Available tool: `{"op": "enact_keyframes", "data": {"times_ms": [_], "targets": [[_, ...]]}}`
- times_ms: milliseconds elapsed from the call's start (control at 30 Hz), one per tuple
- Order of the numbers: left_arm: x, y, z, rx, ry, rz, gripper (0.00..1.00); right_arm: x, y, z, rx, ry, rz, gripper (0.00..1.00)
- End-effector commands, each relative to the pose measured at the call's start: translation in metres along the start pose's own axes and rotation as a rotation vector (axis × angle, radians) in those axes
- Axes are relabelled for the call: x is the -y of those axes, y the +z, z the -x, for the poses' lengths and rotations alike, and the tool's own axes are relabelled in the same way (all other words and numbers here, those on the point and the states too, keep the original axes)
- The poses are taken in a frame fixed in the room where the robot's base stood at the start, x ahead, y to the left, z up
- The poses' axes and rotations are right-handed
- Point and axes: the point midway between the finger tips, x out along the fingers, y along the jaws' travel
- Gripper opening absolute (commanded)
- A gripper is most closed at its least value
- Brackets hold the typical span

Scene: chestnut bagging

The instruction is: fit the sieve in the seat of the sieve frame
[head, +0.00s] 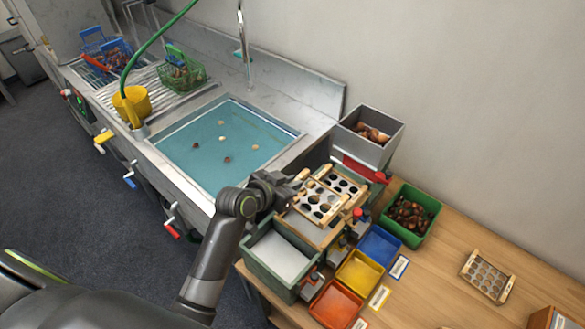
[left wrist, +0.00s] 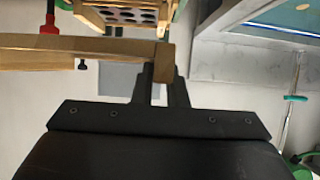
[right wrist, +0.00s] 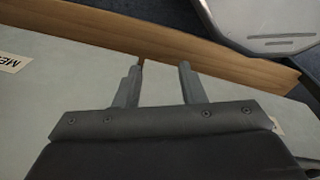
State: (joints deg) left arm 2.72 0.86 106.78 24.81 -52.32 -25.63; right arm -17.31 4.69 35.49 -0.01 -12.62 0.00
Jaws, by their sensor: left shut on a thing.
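My left gripper (head: 288,186) is shut on the wooden side bar of a sieve (head: 318,203), a holed plate between pale wooden bars. The left wrist view shows the bar (left wrist: 90,46) between its fingers (left wrist: 160,84). The held sieve is over the wooden sieve frame (head: 308,229); I cannot tell whether they touch. Another holed plate (head: 352,188) shows just behind it, and holes (left wrist: 128,15) show beyond the bar in the left wrist view. The seat is largely hidden. My right gripper (right wrist: 162,78) is open and empty, seen only in its wrist view.
A green bin with a pale bottom (head: 252,268) stands below the frame. Blue (head: 379,243), yellow (head: 360,271) and red (head: 335,304) trays stand to its right. A grey hopper (head: 382,118) is behind.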

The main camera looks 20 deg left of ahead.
Motion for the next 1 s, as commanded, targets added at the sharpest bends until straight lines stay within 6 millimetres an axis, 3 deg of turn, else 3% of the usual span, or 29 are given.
{"op": "enact_keyframes", "data": {"times_ms": [267,600,1000], "targets": [[0.0,0.013,-0.007,-0.002,-0.001,0.0,0.0,0.002,0.001,-0.015,-0.001,-0.001,0.0,0.36],[0.0,0.041,-0.022,-0.002,-0.002,0.001,0.0,0.007,0.003,-0.048,-0.002,-0.003,-0.001,0.36],[0.0,0.056,-0.031,-0.002,-0.001,0.001,0.0,0.008,0.004,-0.058,-0.004,-0.004,-0.001,0.36]]}}
